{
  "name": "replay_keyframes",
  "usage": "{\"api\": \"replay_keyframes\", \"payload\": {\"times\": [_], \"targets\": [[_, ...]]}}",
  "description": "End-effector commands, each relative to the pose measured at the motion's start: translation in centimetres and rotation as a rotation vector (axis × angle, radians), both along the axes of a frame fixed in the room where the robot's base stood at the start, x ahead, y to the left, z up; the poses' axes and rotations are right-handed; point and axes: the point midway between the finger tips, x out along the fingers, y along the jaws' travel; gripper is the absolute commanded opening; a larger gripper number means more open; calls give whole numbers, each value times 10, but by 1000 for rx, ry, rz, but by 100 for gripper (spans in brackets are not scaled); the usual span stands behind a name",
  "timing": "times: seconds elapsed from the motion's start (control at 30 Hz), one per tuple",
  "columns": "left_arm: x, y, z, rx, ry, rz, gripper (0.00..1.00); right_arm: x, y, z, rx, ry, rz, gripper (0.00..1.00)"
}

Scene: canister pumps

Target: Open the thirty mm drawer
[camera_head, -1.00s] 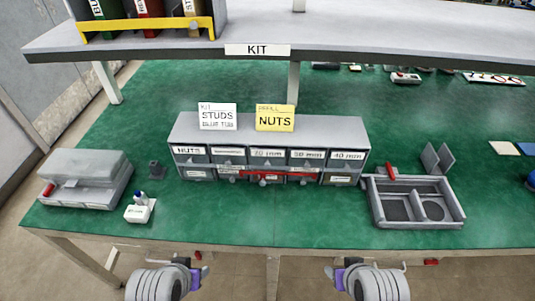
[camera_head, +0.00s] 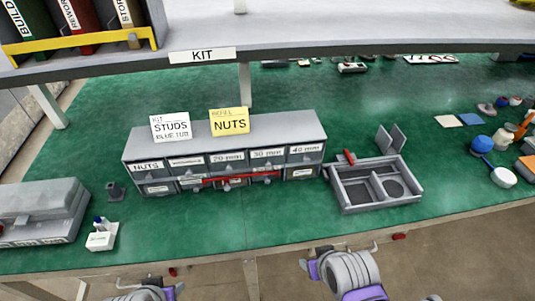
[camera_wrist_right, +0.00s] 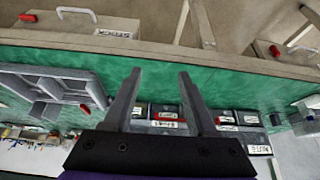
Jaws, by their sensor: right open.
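The grey drawer cabinet (camera_head: 285,127) stands on the green bench with two rows of labelled drawers. The drawer labelled 30 mm (camera_head: 268,154) is in the upper row, between 20 mm and 40 mm, and looks shut. My right gripper (camera_head: 308,262) is in front of the bench edge, apart from the cabinet. In the right wrist view its fingers (camera_wrist_right: 159,76) are spread and empty, with upside-down drawer fronts (camera_wrist_right: 166,114) beyond them. My left gripper (camera_head: 150,290) is at the bottom edge, partly cut off; its jaws are unclear.
A red bar (camera_head: 243,180) crosses the lower drawer fronts. A grey divided tray (camera_head: 345,205) stands right of the cabinet. A small white box (camera_head: 101,238) and a grey case (camera_head: 40,210) are at left. A shelf (camera_head: 330,35) overhangs the back. The bench front is clear.

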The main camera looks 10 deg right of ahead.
Motion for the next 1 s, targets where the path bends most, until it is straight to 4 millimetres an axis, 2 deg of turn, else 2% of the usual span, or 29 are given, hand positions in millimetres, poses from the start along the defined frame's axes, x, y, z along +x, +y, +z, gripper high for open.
{"api": "replay_keyframes", "payload": {"times": [0.33, 0.43, 0.47, 0.57, 0.63, 0.73, 0.8, 0.9, 1.0], "targets": [[0, 0, -1, 0, 1, 0, 50, 1, 1, -1, 2, -4, 2, 56], [-3, 0, -10, 0, 5, 0, 50, 16, 12, -5, 32, -57, 30, 56], [-4, 0, -14, 0, 8, 0, 50, 25, 18, -7, 48, -89, 44, 56], [-9, 0, -35, 0, 18, 0, 50, 67, 45, -12, 126, -254, 97, 56], [-13, 0, -52, 0, 24, 0, 50, 103, 65, -11, 187, -409, 118, 56], [-16, 0, -75, 0, 32, 0, 50, 149, 82, -5, 252, -640, 99, 56], [-18, 0, -88, 0, 36, 0, 50, 173, 84, -3, 276, -782, 53, 56], [-19, 0, -103, 0, 41, 0, 50, 195, 78, -3, 285, -937, -39, 56], [-19, 0, -113, 0, 44, 0, 50, 206, 67, -8, 275, -1032, -127, 56]]}}
